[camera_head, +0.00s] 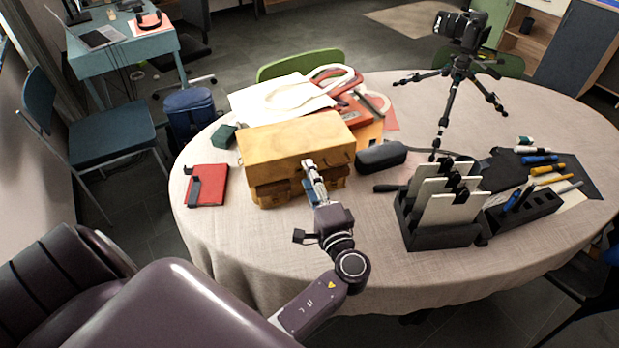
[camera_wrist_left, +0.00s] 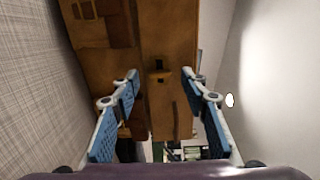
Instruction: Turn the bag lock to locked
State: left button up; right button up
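The tan-yellow bag (camera_head: 285,140) stands upright on the table, left of its middle. My left gripper (camera_head: 309,170) is at the bag's front face, and its fingers partly hide that face. In the left wrist view the brown bag (camera_wrist_left: 165,25) fills the upper middle. A small dark fitting, which looks like the lock (camera_wrist_left: 158,72), shows between the blue-padded fingers. The left gripper (camera_wrist_left: 160,75) is open, with a wide gap and nothing held. I cannot tell whether the fingers touch the bag, or which way the lock is turned. My right gripper is not in view.
A dark case (camera_head: 381,156) lies just right of the bag, and a red book (camera_head: 206,185) lies to its left. A black holder (camera_head: 440,228) stands at the front right. A tripod (camera_head: 448,110) with a camera stands behind it. The tabletop front left is clear.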

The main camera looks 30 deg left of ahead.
pick_arm(q)
jog(key=v, duration=1.2)
jog(key=shift+s+a+f, duration=0.1)
